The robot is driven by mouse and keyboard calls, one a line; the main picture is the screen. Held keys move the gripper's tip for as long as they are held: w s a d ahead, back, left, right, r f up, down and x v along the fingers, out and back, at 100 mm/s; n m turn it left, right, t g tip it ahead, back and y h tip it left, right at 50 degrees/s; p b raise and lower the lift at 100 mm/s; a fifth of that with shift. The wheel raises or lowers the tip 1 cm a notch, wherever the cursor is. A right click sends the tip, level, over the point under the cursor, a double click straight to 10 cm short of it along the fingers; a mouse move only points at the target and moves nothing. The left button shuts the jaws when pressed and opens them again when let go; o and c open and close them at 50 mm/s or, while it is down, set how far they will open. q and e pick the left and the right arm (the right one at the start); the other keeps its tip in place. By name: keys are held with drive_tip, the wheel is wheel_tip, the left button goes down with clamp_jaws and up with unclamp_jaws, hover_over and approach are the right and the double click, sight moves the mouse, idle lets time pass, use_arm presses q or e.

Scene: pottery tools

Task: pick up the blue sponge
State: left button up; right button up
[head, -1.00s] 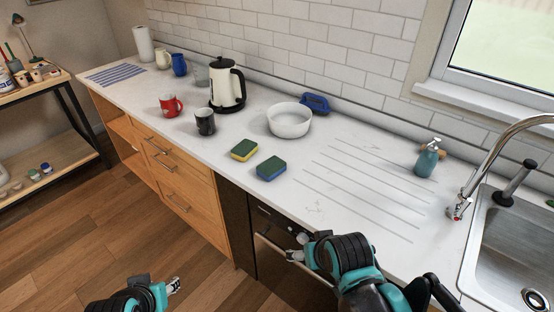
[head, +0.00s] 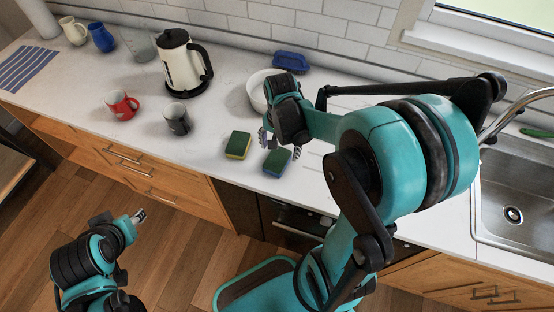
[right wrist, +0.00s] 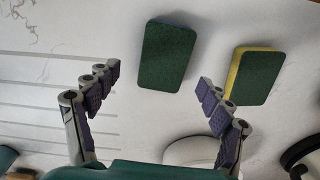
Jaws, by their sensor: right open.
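The blue sponge (head: 276,164), with a green top, lies on the white counter near its front edge. In the right wrist view it (right wrist: 165,57) shows between and beyond the fingertips, its green face toward the camera. My right gripper (head: 281,144) is open and empty above the counter, just behind the blue sponge in the head view. In the right wrist view its fingers (right wrist: 158,82) are spread wide, apart from the sponge. My left gripper (head: 139,215) is low at the left, over the floor and away from the counter; its jaw state is unclear.
A yellow sponge (head: 238,145) with a green top lies just left of the blue one. A white bowl (head: 257,92), a black mug (head: 177,120), a red mug (head: 121,105) and a kettle (head: 183,62) stand behind and left. The sink (head: 515,190) is at right.

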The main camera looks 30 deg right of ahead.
sight(277, 159)
drive_tip(key=f, duration=0.2)
drive_tip(key=a+f+b, duration=0.1)
drive_tip(key=f, duration=0.1)
drive_tip(key=shift+d+f, duration=0.1)
drive_tip(key=shift+f, duration=0.1)
drive_tip(key=c, duration=0.8)
drive_tip(key=shift+o, duration=0.2)
drive_tip(key=shift+r, duration=0.15)
wheel_tip(277, 159, up, 4)
drive_tip(key=shift+r+p, duration=0.2)
drive_tip(key=shift+p, duration=0.65)
drive_tip(key=s+d+r+p, duration=0.2)
drive_tip(key=s+d+r, duration=0.2)
drive_tip(key=d, duration=0.6)
wheel_tip(277, 159, up, 2)
drive_tip(key=shift+s+d+r, duration=0.2)
drive_tip(key=shift+d, duration=0.15)
